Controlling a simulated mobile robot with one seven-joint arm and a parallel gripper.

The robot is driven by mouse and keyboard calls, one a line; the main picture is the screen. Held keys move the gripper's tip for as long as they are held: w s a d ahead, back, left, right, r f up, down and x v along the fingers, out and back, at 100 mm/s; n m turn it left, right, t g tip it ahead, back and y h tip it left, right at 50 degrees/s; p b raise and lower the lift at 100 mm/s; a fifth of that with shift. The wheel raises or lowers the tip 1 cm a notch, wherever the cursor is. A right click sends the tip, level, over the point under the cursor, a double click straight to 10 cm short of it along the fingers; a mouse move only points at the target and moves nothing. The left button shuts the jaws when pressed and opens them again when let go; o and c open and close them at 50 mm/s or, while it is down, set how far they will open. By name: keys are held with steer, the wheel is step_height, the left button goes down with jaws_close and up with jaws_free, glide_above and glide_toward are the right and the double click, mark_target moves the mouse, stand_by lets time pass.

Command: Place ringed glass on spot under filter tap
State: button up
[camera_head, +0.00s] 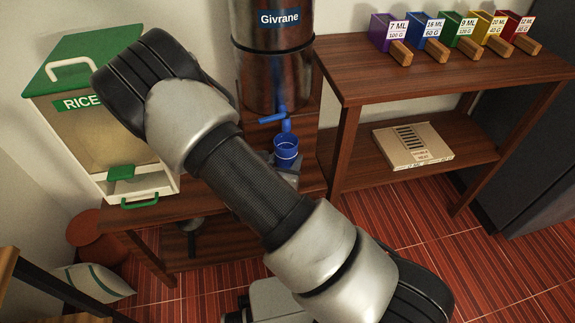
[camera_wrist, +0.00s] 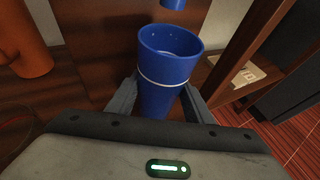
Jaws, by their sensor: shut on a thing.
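The ringed glass (camera_head: 286,152) is a blue cup with a pale ring around it, and it sits just under the blue filter tap (camera_head: 284,122) in the head view. In the wrist view the glass (camera_wrist: 168,68) stands upright between the two fingers of my gripper (camera_wrist: 160,100), which is shut on it. The tap's blue spout tip (camera_wrist: 173,4) shows beyond the glass rim at the top. The metal filter tank (camera_head: 272,65), labelled Givrane, stands above. The glass's base and the spot below it are hidden by my gripper.
A rice dispenser (camera_head: 105,120) with a green lid stands left of the tank. A wooden shelf (camera_head: 430,75) on the right carries several coloured scoops (camera_head: 455,35) and a cardboard box (camera_head: 412,146). A white sack (camera_head: 95,283) lies on the floor at left.

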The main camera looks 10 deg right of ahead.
steer(key=shift+w+d+f+b, duration=0.15)
steer(key=shift+f+b, duration=0.1)
steer(key=shift+f, duration=0.3)
steer(key=shift+w+d+f+b, duration=0.1)
steer(key=shift+w+f+b, duration=0.1)
steer(key=shift+f, duration=0.4)
steer(key=shift+w+d+f+b, duration=0.15)
steer(key=shift+f+b, duration=0.1)
steer(key=shift+f, duration=0.3)
steer(key=shift+a, duration=0.1)
steer(key=shift+f, duration=0.2)
steer(key=o, duration=1.4)
steer(key=shift+r, duration=0.1)
